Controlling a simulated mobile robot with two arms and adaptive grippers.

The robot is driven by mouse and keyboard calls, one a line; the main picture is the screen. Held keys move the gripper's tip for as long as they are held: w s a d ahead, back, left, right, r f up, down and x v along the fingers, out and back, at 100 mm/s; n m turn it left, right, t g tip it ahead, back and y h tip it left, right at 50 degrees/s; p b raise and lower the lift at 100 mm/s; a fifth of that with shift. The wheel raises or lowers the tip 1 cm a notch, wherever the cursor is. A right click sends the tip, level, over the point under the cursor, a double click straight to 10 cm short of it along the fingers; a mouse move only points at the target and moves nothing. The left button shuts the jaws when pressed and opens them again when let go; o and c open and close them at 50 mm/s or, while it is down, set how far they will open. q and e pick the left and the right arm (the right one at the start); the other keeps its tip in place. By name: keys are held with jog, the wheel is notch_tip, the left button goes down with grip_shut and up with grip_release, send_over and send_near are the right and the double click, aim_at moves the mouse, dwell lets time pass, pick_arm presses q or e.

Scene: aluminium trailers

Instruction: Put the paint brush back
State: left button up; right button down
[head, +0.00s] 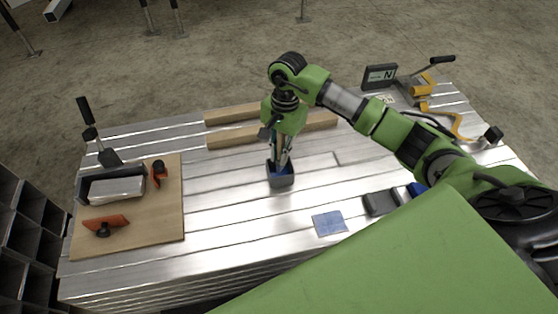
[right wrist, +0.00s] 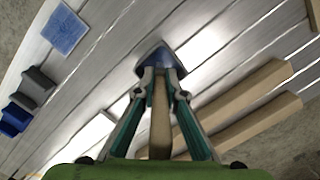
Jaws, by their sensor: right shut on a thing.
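The paint brush shows in the right wrist view as a wooden handle (right wrist: 160,122) between the two fingers of my right gripper (right wrist: 160,76). In the head view my right gripper (head: 282,158) points down over a small dark cup (head: 281,181) with a blue inside, near the middle of the metal table. The gripper is shut on the brush. The cup also shows in the right wrist view (right wrist: 154,56), right at the fingertips. The brush's lower end is hidden by the fingers and cup, so I cannot tell how deep it sits. My left gripper is out of view.
Two wooden bars (head: 232,137) lie behind the cup. A wooden board (head: 168,218) with a trowel and orange-red tools is at left. A blue square (head: 329,223) and a dark grey block (head: 379,204) lie front right. Yellow tools (head: 418,88) are at back right.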

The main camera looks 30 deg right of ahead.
notch_tip(320, 180, down, 4)
jog(key=shift+w+r, duration=0.15)
jog(key=shift+r, duration=0.05)
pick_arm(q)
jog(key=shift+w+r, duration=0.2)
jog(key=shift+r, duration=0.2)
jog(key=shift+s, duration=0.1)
pick_arm(e)
jog(key=c, duration=2.1)
grip_release()
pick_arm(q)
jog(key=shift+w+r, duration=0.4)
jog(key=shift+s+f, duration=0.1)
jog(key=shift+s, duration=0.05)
